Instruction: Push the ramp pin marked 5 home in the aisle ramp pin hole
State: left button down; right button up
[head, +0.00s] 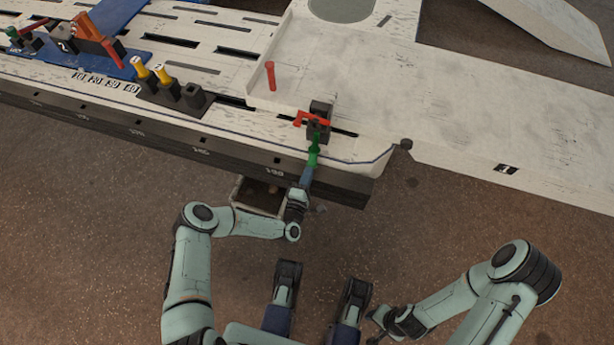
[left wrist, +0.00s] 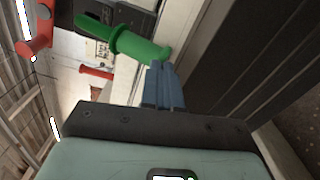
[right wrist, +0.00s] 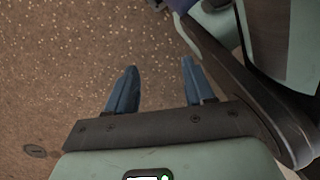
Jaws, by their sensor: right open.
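A green pin (head: 314,152) with a collar points from my left gripper (head: 307,174) toward a black block (head: 320,112) at the bench edge. The left wrist view shows the blue fingers (left wrist: 160,72) shut on the near end of the green pin (left wrist: 135,45). Its far tip is against or in front of the dark block; I cannot tell how deep it sits. No number is readable on it. A red handle (head: 309,119) lies across the block. My right gripper (right wrist: 158,85) is open and empty over the floor, away from the bench.
Yellow-topped pins (head: 162,73) sit in a black holder at left. An open box (head: 258,196) is below the bench edge by my left arm. The floor at lower right is mostly clear.

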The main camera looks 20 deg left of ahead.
pick_arm(q)
jog(key=shift+w+r, duration=0.15)
jog(key=shift+w, duration=0.1)
jog(key=shift+s, duration=0.1)
